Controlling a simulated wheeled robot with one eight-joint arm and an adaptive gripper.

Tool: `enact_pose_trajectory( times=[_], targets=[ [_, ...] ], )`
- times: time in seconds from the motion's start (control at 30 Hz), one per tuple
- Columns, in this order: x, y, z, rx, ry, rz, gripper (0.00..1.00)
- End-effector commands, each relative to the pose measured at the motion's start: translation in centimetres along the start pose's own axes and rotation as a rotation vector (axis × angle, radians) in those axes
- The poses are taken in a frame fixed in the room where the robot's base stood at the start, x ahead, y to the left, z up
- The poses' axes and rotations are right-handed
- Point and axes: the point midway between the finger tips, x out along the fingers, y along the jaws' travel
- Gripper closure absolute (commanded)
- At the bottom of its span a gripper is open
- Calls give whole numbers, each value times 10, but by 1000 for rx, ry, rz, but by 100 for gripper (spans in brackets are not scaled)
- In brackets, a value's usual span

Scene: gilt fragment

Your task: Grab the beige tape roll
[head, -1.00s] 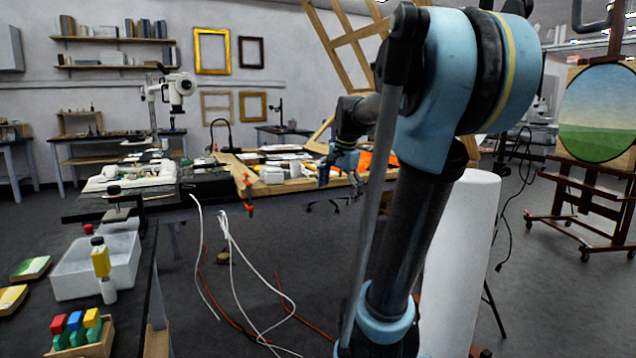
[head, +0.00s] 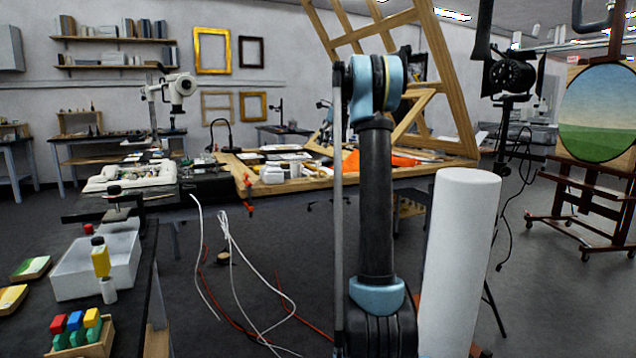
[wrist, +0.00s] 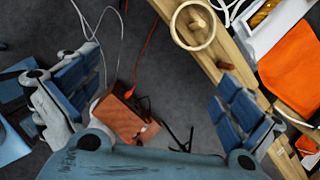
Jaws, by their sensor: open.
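The beige tape roll (wrist: 192,25) shows as a pale ring at the top of the wrist view, over the wooden edge of the worktable. My gripper (wrist: 160,98) is open, with its blue padded fingers spread wide at left and right. Nothing is between the fingers but the view of the floor and a reddish-brown box below. The roll is beyond the fingers, toward the top of the picture and apart from them. In the head view my arm stands in front of the table, and I cannot make out the roll or the fingertips there.
The worktable (head: 240,178) holds papers, white containers and an orange cloth (wrist: 290,65). A tall wooden frame (head: 450,85) rises at its right. A white cylinder (head: 460,260) stands close to my arm. Loose cables (head: 235,280) lie on the floor.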

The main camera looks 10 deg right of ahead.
Motion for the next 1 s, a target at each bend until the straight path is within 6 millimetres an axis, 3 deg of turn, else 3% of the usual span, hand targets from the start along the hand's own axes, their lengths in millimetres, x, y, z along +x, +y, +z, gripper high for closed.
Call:
enact_pose_trajectory(
  times=[0.1,0.3,0.57,1.0],
  targets=[
    [10,-32,13,131,-13,1,0],
    [23,-61,24,277,-28,4,0],
    [42,-69,28,319,-32,6,0],
    [118,-68,30,317,-32,6,0]
  ],
)
